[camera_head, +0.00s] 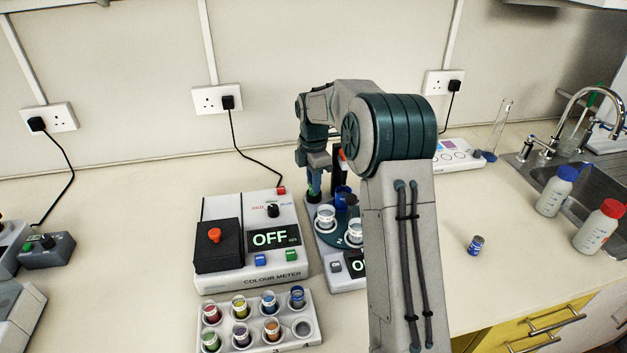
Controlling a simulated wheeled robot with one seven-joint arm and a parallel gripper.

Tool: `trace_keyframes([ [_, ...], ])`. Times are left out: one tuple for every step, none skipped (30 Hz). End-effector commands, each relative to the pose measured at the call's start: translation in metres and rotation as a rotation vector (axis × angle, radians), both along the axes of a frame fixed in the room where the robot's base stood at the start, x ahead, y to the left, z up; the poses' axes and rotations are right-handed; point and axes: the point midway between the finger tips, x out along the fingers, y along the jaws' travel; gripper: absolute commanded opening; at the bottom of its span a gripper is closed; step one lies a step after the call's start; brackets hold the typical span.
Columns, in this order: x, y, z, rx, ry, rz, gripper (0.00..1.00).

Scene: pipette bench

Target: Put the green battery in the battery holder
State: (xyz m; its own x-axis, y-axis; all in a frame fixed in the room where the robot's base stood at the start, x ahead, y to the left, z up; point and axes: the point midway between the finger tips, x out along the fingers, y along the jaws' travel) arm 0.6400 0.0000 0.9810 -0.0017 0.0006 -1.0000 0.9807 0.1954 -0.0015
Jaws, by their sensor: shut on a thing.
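My gripper (313,188) reaches down at the back left of a partly hidden grey device with a round turntable of cups (325,232). It is shut on a small green thing (313,197) that shows at its fingertips. Most of that thing is hidden, so I cannot tell whether it is the green battery, or whether it touches the device. I cannot make out a battery holder for certain; my arm covers much of the device.
A colour meter (272,275) reading OFF stands left of the device. A rack (215,327) of coloured vials with one empty hole is in front. A small blue-capped vial (476,245) stands right of my arm. Bottles (556,191) and a sink are at right.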

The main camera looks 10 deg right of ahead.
Motion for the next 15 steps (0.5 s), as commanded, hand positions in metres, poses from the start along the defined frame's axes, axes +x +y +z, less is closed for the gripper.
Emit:
trace_keyframes([
  [0.0001, 0.0001, -0.0027, 0.000, -0.001, 0.000, 0.00],
  [0.0003, 0.0001, -0.0031, 0.000, -0.002, 0.000, 0.00],
  [0.0004, 0.0001, -0.0030, 0.001, -0.003, 0.000, 0.00],
  [0.0005, 0.0001, -0.0028, 0.001, -0.003, 0.000, 0.00],
  [0.0004, 0.0001, -0.0028, 0.001, -0.003, 0.000, 0.00],
  [0.0004, 0.0002, -0.0028, 0.001, -0.003, 0.000, 0.00],
  [0.0004, 0.0002, -0.0029, 0.001, -0.003, 0.000, 0.00],
  [0.0004, 0.0002, -0.0033, 0.000, -0.002, 0.000, 0.00],
  [0.0003, 0.0002, -0.0044, 0.000, -0.002, 0.000, 0.00],
  [0.0003, 0.0002, -0.0055, 0.000, -0.002, 0.000, 0.00],
  [0.0003, 0.0002, -0.0066, 0.000, -0.002, 0.000, 0.00],
  [0.0003, 0.0002, -0.0078, 0.000, -0.002, 0.000, 0.00],
  [0.0002, 0.0003, -0.0087, 0.000, -0.002, 0.000, 0.00],
  [0.0002, 0.0003, -0.0096, 0.000, -0.002, 0.000, 0.00],
  [0.0002, 0.0003, -0.0108, 0.000, -0.002, 0.000, 0.00],
])
